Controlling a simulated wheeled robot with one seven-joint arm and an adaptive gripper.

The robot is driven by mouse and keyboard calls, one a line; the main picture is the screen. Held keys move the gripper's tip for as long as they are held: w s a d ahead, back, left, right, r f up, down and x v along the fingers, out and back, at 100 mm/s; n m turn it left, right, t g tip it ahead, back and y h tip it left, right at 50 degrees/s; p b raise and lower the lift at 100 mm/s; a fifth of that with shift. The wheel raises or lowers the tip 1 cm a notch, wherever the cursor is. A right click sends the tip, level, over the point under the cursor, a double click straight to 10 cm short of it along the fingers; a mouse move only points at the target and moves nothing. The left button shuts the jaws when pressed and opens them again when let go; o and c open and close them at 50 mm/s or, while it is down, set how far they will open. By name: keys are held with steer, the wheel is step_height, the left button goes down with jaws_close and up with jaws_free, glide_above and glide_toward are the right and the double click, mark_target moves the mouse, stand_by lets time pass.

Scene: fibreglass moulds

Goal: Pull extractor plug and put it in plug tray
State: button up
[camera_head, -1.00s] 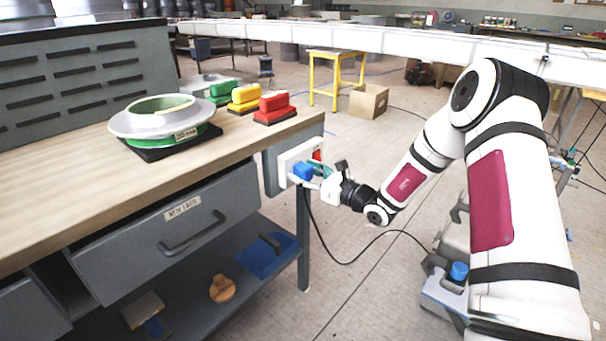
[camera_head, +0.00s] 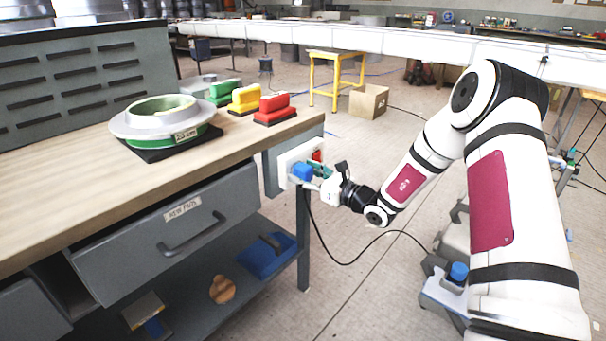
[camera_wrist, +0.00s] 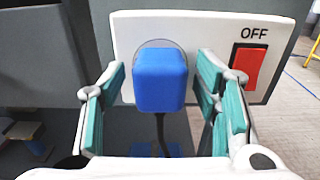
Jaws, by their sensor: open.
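The blue extractor plug (camera_wrist: 161,80) sits in the socket of a white wall plate (camera_wrist: 205,32), with its black cable hanging down. In the head view the plug (camera_head: 303,172) is at the bench's right end. My gripper (camera_wrist: 160,98) is open, with one teal-padded finger on each side of the plug. A gap shows between the plug and each finger in the wrist view. In the head view my gripper (camera_head: 312,180) is right at the plate. The plug tray cannot be told for sure; a blue tray (camera_head: 268,256) lies on the lower shelf.
A red switch (camera_wrist: 248,68) marked OFF is right of the plug. The workbench (camera_head: 60,190) holds a green-and-white round mould (camera_head: 165,118) and green, yellow and red blocks (camera_head: 273,108). A drawer (camera_head: 170,225) is below. The cable (camera_head: 350,262) loops toward the floor at right.

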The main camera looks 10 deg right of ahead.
mark_target(310, 176)
jaws_close()
stand_by(0.3)
steer(key=shift+s, duration=0.1)
steer(key=shift+p+v, duration=1)
steer(key=shift+v, duration=1.95)
